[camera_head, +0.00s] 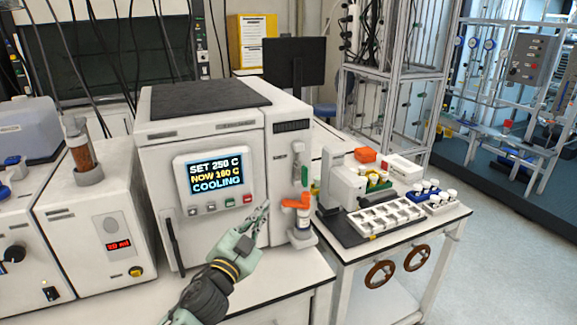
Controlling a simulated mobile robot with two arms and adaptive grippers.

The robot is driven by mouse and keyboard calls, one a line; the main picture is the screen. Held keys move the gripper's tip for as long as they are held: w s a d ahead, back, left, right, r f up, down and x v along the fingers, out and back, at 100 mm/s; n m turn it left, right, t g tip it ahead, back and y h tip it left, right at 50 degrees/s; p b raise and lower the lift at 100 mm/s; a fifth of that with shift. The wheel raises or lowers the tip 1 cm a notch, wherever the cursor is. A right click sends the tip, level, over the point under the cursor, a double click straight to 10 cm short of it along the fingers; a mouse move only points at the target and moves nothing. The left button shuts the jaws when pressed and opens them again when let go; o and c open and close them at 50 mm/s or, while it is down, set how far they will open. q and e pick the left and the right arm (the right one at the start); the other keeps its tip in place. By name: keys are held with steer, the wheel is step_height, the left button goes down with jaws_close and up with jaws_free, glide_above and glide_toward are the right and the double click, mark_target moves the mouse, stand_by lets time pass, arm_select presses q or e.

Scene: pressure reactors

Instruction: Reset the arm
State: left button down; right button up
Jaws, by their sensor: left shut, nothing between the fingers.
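My left gripper (262,213) reaches up from the bottom of the view. It is shut and empty, with its fingertips pointing up and right in front of the white reactor (222,131). The fingertips are just left of an orange valve handle (296,202) on the reactor's right front. I cannot tell whether they touch the reactor's front. The reactor's screen (216,174) reads SET 250 C, NOW 160 C, COOLING. Several small buttons sit below the screen. My right gripper is not in view.
A white unit with a red display (118,246) stands left of the reactor. Open floor (497,262) lies at the far right.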

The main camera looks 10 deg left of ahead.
arm_select(q)
steer(key=s+a+f+n+g+y, duration=0.2)
steer(key=s+f+n+g+y, duration=0.15)
steer(key=s+f, duration=0.5)
steer(key=s+a+f+n+g+y, duration=0.2)
steer(key=s+f+n+g, duration=0.15)
steer(key=s+f, duration=0.5)
steer(key=s+d+f+g+h, duration=0.1)
steer(key=s+f+g, duration=0.3)
steer(key=s, duration=0.8)
steer(key=s+d+f+g+h, duration=0.1)
steer(key=s+f+g, duration=0.35)
steer(key=s, duration=0.65)
step_height(320, 180, down, 28)
steer(key=s+g+b, duration=0.1)
steer(key=s+g, duration=0.1)
steer(key=s+a+f+b, duration=0.1)
steer(key=s+a+f, duration=0.2)
steer(key=s+f, duration=1.3)
steer(key=shift+s+g, duration=0.2)
steer(key=shift+g, duration=0.15)
